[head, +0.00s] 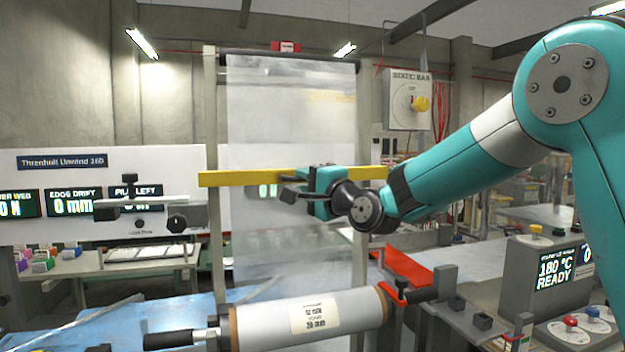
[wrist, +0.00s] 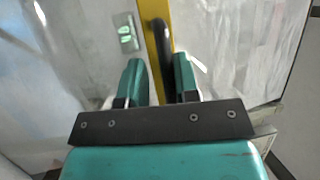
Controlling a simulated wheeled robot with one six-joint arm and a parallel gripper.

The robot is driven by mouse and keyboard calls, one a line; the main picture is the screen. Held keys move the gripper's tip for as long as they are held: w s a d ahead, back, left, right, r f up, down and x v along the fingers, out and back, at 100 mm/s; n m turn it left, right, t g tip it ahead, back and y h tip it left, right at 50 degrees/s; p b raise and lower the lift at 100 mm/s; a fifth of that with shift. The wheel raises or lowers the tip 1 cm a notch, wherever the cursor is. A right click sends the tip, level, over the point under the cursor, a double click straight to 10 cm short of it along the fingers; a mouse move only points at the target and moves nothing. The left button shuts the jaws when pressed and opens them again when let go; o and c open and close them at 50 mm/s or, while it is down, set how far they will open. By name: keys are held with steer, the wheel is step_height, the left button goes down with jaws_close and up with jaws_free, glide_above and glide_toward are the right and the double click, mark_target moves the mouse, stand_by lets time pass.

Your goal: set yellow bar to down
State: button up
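The yellow bar (head: 240,178) runs level across the frame in front of the hanging clear film (head: 290,115), at about mid height. My gripper (head: 296,186) is at the middle of the bar in the head view and hides part of it. In the wrist view the yellow bar (wrist: 154,50) runs up the picture with a dark handle (wrist: 162,48) along it. My gripper (wrist: 160,80) has its two teal fingers apart, one on each side of the bar and handle. A gap shows beside the fingers, and I cannot make out firm contact.
A film roll (head: 305,314) lies below the bar. A white panel with displays (head: 110,195) stands at left. A heater console (head: 550,275) is at lower right.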

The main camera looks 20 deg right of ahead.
steer(key=shift+o, duration=0.4)
steer(key=shift+r, duration=0.1)
steer(key=b+v, duration=0.7)
steer(key=v, duration=1)
steer(key=shift+s+b, duration=0.2)
steer(key=shift+b, duration=0.2)
